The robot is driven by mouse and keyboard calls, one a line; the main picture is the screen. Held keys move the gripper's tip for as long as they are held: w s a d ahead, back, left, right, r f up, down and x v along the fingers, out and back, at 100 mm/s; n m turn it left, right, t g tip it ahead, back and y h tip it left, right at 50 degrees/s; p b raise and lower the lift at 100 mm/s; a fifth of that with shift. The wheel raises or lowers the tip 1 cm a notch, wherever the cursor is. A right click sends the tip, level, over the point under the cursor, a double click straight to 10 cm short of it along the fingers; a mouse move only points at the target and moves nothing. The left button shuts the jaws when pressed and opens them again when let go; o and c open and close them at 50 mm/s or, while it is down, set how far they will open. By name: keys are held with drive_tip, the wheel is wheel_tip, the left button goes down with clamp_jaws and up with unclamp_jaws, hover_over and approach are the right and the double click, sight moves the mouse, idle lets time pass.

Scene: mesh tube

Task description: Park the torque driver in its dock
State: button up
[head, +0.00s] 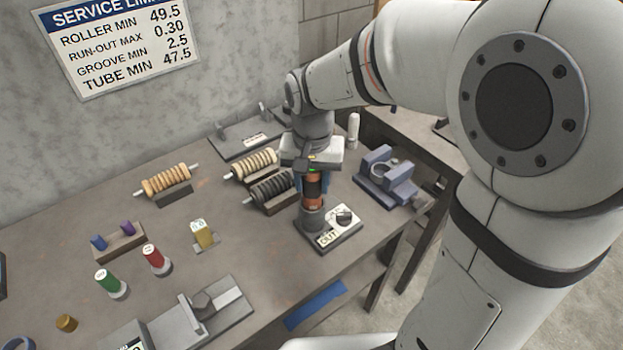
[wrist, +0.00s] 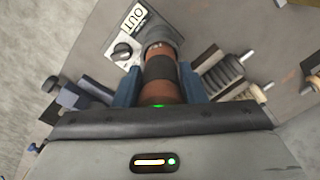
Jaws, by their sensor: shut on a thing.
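The torque driver (head: 313,190) is an orange-brown and black cylinder, standing about upright. My gripper (head: 312,183) is shut on its upper body; the blue fingers lie on both sides of it in the wrist view (wrist: 160,92). The driver's black band (wrist: 160,68) shows there between the fingertips. The dock (head: 345,238) is a grey base with a round cup, a black knob and an "OUT" label; it also shows in the wrist view (wrist: 122,28). The driver's lower end meets the cup. I cannot tell how deep it sits.
Ribbed rollers on cradles (head: 272,187) lie just left of the dock. A blue-grey clamp block (head: 388,178) stands to its right. The bench's front edge runs close below the dock.

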drive_tip(key=shift+f, duration=0.1)
drive_tip(key=o, duration=1.2)
drive_tip(key=shift+c, duration=0.2)
wheel_tip(320, 180, up, 8)
drive_tip(key=shift+f, duration=0.1)
drive_tip(key=s+d+f+n+t, duration=0.1)
drive_tip(key=s+d+f+t, duration=0.2)
drive_tip(key=s+d, duration=0.8)
drive_tip(key=shift+s+d+f+n, duration=0.2)
drive_tip(key=shift+s+d+n, duration=0.15)
drive_tip(key=shift+d, duration=0.4)
